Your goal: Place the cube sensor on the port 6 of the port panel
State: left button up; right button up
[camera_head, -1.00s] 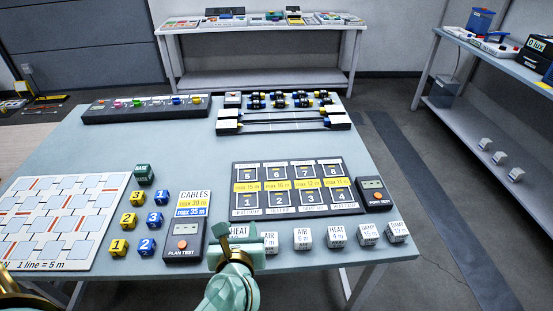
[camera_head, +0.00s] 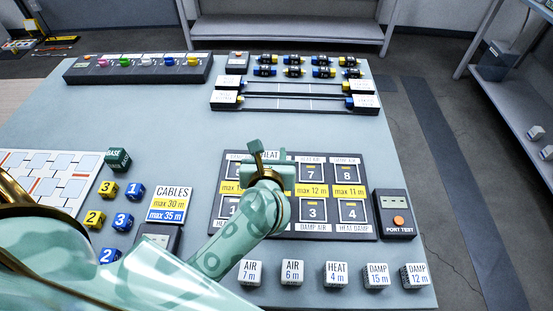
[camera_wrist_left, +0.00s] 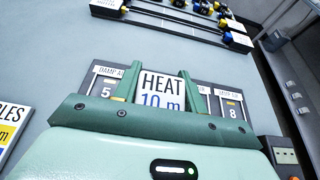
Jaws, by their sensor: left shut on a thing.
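My left gripper (camera_head: 268,158) is shut on a white cube sensor (camera_head: 270,154). In the left wrist view the cube's face (camera_wrist_left: 161,91) reads HEAT 10 m, between the two green fingers. The dark port panel (camera_head: 330,205) lies on the table below the gripper. The gripper and arm cover port 6 and hide parts of neighbouring ports; ports 7, 8, 3 and 4 show clearly. In the left wrist view, ports 5 and 8 show at either side of the cube. I cannot tell the height of the cube above the panel. My right gripper is out of view.
Several white cube sensors (camera_head: 292,272) stand in a row along the front edge. The port tester (camera_head: 394,214) stands right of the panel. Yellow and blue cubes (camera_head: 123,222) and the cables sign (camera_head: 169,204) are left. Table between the panel and the back racks is clear.

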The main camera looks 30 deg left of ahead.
pick_arm(q)
jog(key=w+f, duration=0.2)
jog(key=w+a+f+b, duration=0.1)
jog(key=f, duration=0.1)
jog(key=w+f+b, duration=0.1)
jog(key=w+f, duration=0.1)
jog(key=shift+w+a, duration=0.35)
jog(key=shift+a, duration=0.05)
jog(key=f, duration=0.1)
jog(key=f+b, duration=0.2)
jog(key=f, duration=0.1)
jog(key=shift+w+a+f, duration=0.1)
jog(key=shift+w+a, duration=0.05)
jog(key=shift+w, duration=0.15)
jog(key=shift+b, duration=0.3)
jog(key=o, duration=1)
jog(key=shift+r+p, duration=0.3)
jog(key=p+v, duration=0.2)
jog(key=v, duration=1)
jog(key=shift+p, duration=0.35)
